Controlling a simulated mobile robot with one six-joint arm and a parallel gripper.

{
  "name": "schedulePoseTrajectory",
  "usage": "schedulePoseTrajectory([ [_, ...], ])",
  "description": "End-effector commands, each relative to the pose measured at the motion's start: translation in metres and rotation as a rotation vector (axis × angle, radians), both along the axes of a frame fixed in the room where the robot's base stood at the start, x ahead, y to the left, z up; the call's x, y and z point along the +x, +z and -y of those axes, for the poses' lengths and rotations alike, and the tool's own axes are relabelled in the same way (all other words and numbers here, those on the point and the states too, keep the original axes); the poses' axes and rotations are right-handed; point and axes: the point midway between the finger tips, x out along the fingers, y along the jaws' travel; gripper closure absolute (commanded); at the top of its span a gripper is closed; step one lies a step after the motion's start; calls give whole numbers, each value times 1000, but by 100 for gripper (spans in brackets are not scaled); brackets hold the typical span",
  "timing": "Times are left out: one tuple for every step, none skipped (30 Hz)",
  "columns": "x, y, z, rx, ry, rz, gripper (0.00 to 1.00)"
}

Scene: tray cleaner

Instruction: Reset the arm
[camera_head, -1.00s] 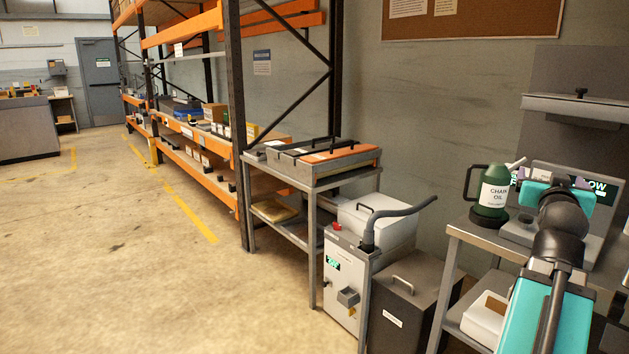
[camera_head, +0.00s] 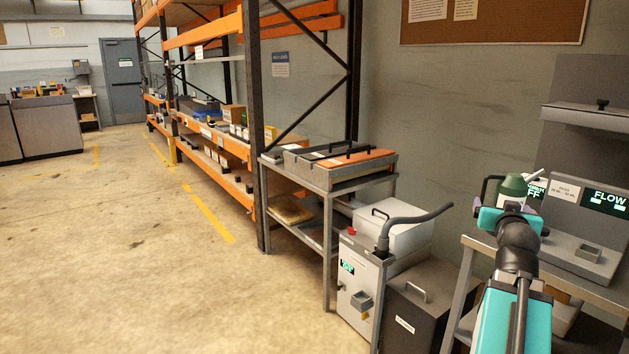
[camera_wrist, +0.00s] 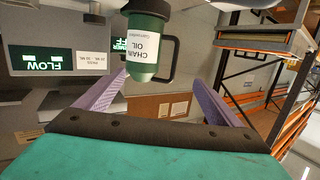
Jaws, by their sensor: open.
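My gripper (camera_head: 507,208) is raised at the right of the head view, seen from behind at the end of my teal arm. In the wrist view my gripper (camera_wrist: 157,98) shows two purple fingers spread wide, with nothing held between them. A green chain oil bottle (camera_wrist: 148,45) with a white label appears beyond the fingers, apart from them as far as I can tell. The wrist picture is upside down. In the head view the bottle (camera_head: 514,186) is mostly hidden behind my gripper, with only its top and spout showing.
A grey machine with a FLOW display (camera_head: 606,198) stands on the bench at right. A white unit with a dark hose (camera_head: 360,290) and a dark lidded bin (camera_head: 418,300) stand left of it. A metal table (camera_head: 330,182) carries a tray. Open floor (camera_head: 110,270) lies at left.

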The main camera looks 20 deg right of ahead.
Motion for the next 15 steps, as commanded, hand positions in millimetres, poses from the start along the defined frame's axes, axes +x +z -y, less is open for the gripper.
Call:
schedulePoseTrajectory([
  [16, -12, -10, 19, 24, -18, 12],
  [23, -20, -15, 28, 37, -26, 12],
  [33, -31, -22, 41, 53, -40, 12],
  [40, -39, -28, 50, 64, -50, 12],
  [47, -48, -33, 60, 77, -59, 12],
  [56, -58, -41, 71, 92, -72, 12],
  [62, -67, -47, 79, 104, -83, 12],
  [68, -75, -53, 88, 115, -93, 12],
  [76, -87, -61, 100, 130, -109, 12],
  [82, -95, -68, 109, 142, -120, 12],
  [87, -104, -74, 118, 153, -132, 12],
  [94, -115, -83, 129, 168, -148, 12],
  [99, -124, -90, 139, 179, -161, 12],
  [104, -133, -97, 148, 190, -173, 12],
  [110, -145, -107, 160, 206, -192, 12],
])
